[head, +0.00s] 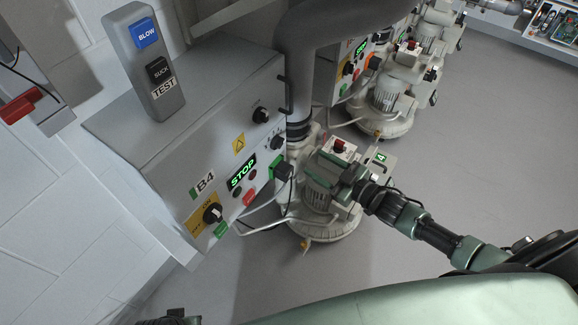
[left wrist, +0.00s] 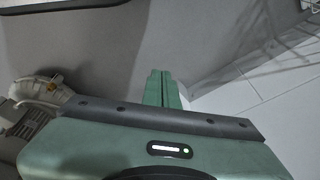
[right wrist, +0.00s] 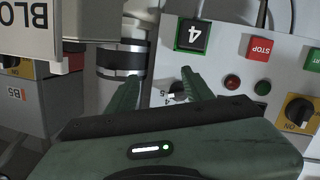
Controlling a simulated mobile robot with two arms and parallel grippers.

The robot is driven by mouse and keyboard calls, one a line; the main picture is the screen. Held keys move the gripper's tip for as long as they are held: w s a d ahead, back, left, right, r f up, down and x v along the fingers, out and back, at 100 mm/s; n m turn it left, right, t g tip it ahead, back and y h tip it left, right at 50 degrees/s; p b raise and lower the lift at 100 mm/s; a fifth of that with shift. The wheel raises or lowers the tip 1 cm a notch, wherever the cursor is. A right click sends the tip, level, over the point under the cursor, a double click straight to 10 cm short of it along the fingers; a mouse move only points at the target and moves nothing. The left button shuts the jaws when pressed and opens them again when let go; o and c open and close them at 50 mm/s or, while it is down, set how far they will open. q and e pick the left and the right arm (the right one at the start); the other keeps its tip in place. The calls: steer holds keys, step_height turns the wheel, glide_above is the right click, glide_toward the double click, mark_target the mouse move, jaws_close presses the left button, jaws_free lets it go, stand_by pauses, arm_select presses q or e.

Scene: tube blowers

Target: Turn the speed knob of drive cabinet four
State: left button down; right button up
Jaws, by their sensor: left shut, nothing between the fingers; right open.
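Drive cabinet four (head: 160,165), labelled B4, has a lit STOP display in the head view. A small black knob with scale marks (head: 277,143), apparently the speed knob, sits near its right edge. In the right wrist view, a knob (right wrist: 178,88) with a printed scale shows partly between the fingers; my right finger hides part of it. My right gripper (right wrist: 163,72) is open and empty, and I cannot tell whether it touches the knob. In the head view the right gripper (head: 338,168) is right of the cabinet. My left gripper (left wrist: 161,73) is shut and empty, over floor.
A blower (head: 325,222) stands right of the cabinet. A BLOW/SUCK pendant (head: 148,65) rests on top. Floor at right is clear.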

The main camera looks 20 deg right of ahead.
mark_target(278, 144)
arm_select(q)
steer(key=shift+t, duration=0.3)
steer(key=r+b, duration=0.1)
steer(key=r, duration=0.2)
steer(key=r+b, duration=0.1)
steer(key=shift+w+r+b, duration=0.3)
steer(key=shift+r+b, duration=0.05)
steer(key=shift+r, duration=0.05)
arm_select(e)
steer(key=w+a+r+y, duration=0.1)
steer(key=w+a, duration=0.1)
steer(key=w+a+r+n+y, duration=0.1)
steer(key=a, duration=0.1)
steer(key=w+a+r+n+y, duration=0.1)
steer(key=w+a+r, duration=0.1)
steer(key=a, duration=0.1)
steer(key=shift+w+a, duration=0.1)
steer(key=shift+w, duration=0.25)
jaws_close()
